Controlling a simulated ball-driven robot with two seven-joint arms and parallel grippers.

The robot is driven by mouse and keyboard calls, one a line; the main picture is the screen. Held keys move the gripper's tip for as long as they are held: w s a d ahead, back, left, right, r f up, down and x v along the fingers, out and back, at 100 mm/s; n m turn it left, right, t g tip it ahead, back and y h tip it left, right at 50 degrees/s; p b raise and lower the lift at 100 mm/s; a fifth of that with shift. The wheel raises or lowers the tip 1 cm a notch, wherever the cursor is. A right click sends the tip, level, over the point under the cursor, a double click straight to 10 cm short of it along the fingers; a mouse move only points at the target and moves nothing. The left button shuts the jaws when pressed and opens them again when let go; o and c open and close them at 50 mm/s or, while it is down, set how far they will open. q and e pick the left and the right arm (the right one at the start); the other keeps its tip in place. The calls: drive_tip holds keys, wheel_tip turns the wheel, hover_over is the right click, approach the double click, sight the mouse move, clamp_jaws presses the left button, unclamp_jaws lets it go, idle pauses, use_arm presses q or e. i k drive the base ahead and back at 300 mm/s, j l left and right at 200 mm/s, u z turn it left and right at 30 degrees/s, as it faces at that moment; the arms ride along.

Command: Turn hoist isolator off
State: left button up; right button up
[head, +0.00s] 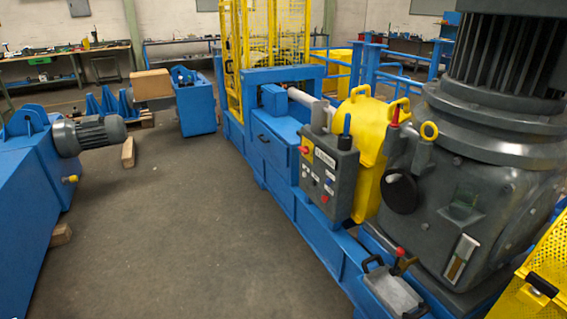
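A grey control box (342,190) stands on the side of the blue machine frame, right of the middle of the head view. Its front carries a red and yellow switch (304,150), a pale label, small indicators and a red button (325,198). A blue-tipped lever (346,127) stands up at its top. I cannot read the labels, so I cannot tell which control is the hoist isolator. Neither of my grippers is in view.
A large grey gear motor (490,190) and a yellow guard (369,140) stand right of the box. A red-knobbed lever (400,254) is below. Blue machinery (30,200) with a motor stands left. The grey floor (190,240) between is clear.

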sight(306, 151)
drive_tip(key=i+j+z, duration=0.2)
drive_tip(key=i+z, duration=0.25)
drive_tip(key=i+j+z, duration=0.7)
drive_tip(key=j+z, duration=0.15)
